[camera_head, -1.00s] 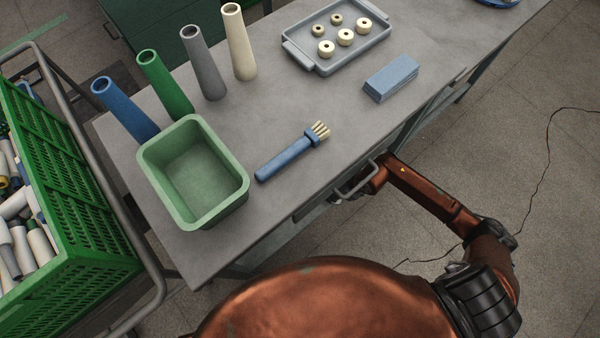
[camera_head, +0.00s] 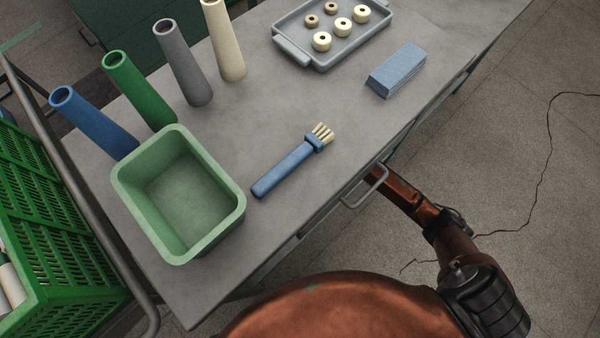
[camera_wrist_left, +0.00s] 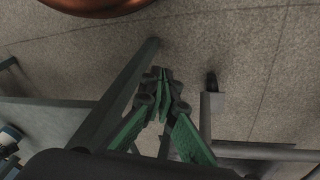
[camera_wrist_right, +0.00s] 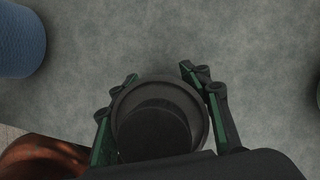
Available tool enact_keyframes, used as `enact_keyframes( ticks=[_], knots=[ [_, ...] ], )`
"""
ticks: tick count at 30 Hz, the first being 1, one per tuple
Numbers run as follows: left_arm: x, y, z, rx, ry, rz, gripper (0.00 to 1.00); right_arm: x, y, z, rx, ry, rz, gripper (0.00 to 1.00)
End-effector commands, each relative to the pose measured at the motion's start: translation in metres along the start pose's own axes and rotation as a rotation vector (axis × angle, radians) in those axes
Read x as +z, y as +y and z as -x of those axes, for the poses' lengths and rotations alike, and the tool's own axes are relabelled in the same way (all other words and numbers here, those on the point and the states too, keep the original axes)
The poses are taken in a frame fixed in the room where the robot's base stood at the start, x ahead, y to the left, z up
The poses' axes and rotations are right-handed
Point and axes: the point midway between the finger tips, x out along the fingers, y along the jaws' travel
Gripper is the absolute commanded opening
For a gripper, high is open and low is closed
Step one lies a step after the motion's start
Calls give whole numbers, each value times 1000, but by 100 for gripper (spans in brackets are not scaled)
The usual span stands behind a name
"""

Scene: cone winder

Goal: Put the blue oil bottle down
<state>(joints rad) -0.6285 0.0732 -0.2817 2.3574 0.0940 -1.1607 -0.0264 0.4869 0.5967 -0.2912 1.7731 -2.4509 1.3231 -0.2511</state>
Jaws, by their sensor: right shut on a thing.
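In the right wrist view my right gripper (camera_wrist_right: 160,85) is shut around a dark round thing (camera_wrist_right: 155,128), which looks like a bottle seen from its end. No blue shows on it, and its lower part is hidden. A grey surface lies beyond it; I cannot tell whether it touches that surface. In the left wrist view my left gripper (camera_wrist_left: 162,76) has its green fingers together at the tips, with nothing between them, over the floor. In the head view neither gripper shows; one of my arms runs in under the table's front edge. No blue oil bottle shows there.
The grey table (camera_head: 250,120) bears a green bin (camera_head: 232,222), a blue brush (camera_head: 285,170), a blue block (camera_head: 397,70), several upright cones (camera_head: 140,88) and a tray (camera_head: 292,50) of small rings. A drawer handle (camera_head: 368,190) juts out in front. A blue rounded thing (camera_wrist_right: 20,40) is near my right gripper.

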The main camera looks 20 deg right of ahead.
Motion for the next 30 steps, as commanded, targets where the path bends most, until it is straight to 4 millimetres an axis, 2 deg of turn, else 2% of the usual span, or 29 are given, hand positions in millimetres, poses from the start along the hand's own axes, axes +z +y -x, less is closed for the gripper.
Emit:
enact_keyframes(
  ticks=[3, 15, 16, 24, 30],
  knots=[
    [-5, 4, -11, 13, 32, 0, 0, -2, 0, -7, 1, -2, 1, 10],
    [-7, 5, -13, 17, 45, 1, 0, -3, 0, -9, -1, -3, 1, 10],
    [-8, 5, -13, 17, 47, 1, 0, -4, 0, -9, -1, -2, 1, 44],
    [-7, 5, -13, 17, 47, 1, 0, -3, 0, -9, 0, -2, 1, 62],
    [-7, 5, -13, 17, 46, 1, 0, -3, 0, -9, 0, -2, 1, 62]
  ],
)
